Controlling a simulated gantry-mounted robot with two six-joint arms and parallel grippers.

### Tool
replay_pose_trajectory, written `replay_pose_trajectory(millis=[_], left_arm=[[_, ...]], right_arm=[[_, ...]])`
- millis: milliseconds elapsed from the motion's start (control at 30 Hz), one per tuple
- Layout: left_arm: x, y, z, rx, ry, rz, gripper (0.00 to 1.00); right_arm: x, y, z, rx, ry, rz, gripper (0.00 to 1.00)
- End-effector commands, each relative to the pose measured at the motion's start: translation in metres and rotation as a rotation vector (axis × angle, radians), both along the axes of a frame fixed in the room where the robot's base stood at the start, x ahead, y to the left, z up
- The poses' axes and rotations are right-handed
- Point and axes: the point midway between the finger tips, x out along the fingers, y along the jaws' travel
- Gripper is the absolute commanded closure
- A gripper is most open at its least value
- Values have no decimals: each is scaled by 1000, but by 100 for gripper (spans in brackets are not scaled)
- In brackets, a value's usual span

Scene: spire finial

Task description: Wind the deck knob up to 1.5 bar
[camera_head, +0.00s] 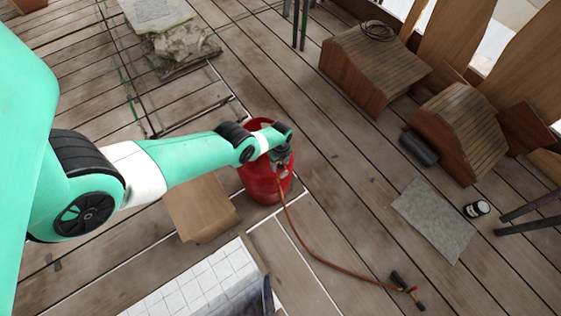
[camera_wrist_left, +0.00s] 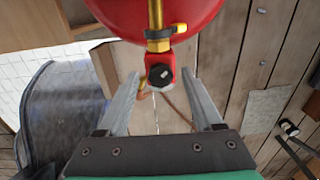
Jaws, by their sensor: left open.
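A red gas cylinder (camera_head: 260,185) stands on the plank deck, and its rounded red top also shows in the left wrist view (camera_wrist_left: 150,12). A brass pipe (camera_wrist_left: 156,30) runs from it to a small red regulator body (camera_wrist_left: 160,62). A dark round knob (camera_wrist_left: 161,75) with a light mark sits at the regulator's end. My left gripper (camera_wrist_left: 162,84) is open, with one finger on each side of the knob and visible gaps to both. In the head view my left wrist hides most of the regulator. I cannot make out a pressure reading. My right gripper is out of view.
An orange hose (camera_head: 312,250) runs from the cylinder to a torch (camera_head: 407,290) on the deck. A brown box (camera_head: 200,208) and a white tiled panel (camera_head: 195,290) lie nearby. Shingled wooden blocks (camera_head: 375,62), a dark roll (camera_head: 419,149) and a grey sheet (camera_head: 434,218) are at right.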

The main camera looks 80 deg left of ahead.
Motion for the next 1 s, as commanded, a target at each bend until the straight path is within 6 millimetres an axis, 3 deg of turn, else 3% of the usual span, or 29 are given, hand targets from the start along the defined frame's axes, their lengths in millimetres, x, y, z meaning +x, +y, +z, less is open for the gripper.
replay_pose_trajectory(millis=[200,233,600,1000], left_arm=[[0,0,1,0,0,0,32],[0,0,1,0,0,0,36],[0,0,1,0,0,0,100],[0,0,0,0,0,35,100]], right_arm=[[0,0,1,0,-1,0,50],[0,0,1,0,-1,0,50],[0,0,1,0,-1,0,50],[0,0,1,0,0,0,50]])
